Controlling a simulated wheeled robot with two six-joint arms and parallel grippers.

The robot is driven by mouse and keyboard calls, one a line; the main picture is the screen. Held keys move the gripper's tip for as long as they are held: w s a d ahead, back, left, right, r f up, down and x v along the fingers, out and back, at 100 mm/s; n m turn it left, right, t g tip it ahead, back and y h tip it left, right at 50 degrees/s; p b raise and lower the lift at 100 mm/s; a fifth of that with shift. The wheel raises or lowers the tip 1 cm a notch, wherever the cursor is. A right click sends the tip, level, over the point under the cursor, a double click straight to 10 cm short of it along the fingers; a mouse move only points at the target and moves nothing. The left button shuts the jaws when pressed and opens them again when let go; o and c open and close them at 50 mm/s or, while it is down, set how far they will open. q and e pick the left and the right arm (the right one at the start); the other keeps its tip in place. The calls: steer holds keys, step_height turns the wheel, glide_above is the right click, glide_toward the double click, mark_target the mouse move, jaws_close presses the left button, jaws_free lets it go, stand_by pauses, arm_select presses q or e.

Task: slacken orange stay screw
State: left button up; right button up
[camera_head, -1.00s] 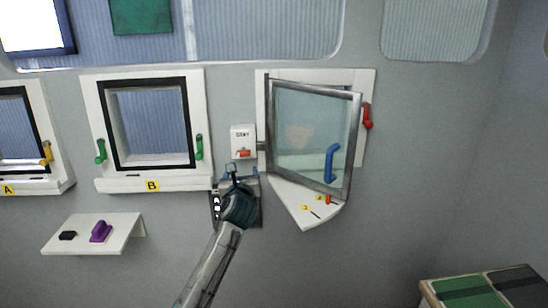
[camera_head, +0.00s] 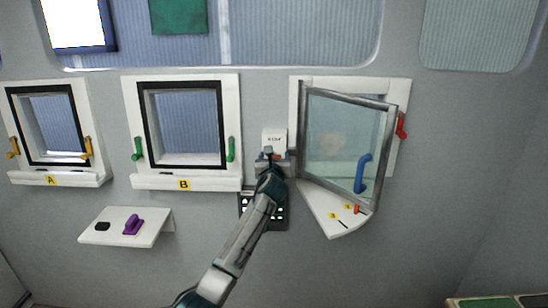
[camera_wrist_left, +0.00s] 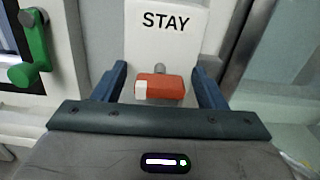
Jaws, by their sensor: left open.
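The orange stay screw (camera_wrist_left: 168,88) is a short horizontal bar with a pale left end, on a white plate (camera_wrist_left: 166,34) marked STAY in the left wrist view. My left gripper (camera_wrist_left: 162,72) is open, with one blue finger on each side of the screw and a visible gap on both sides. In the head view, my left gripper (camera_head: 270,153) is in front of the lower part of the STAY plate (camera_head: 274,136). The gripper hides most of the screw there. My right gripper is not in view.
The open window (camera_head: 338,140) with a blue handle (camera_head: 363,174) stands out just right of the gripper. Closed window B with a green handle (camera_head: 231,149) is to the left. A dark panel (camera_head: 281,217) is below. A shelf (camera_head: 150,234) holds a purple item (camera_head: 134,224).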

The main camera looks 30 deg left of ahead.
arm_select(q)
steer(key=shift+c, duration=0.6)
steer(key=c, duration=0.9)
steer(key=shift+o, duration=0.2)
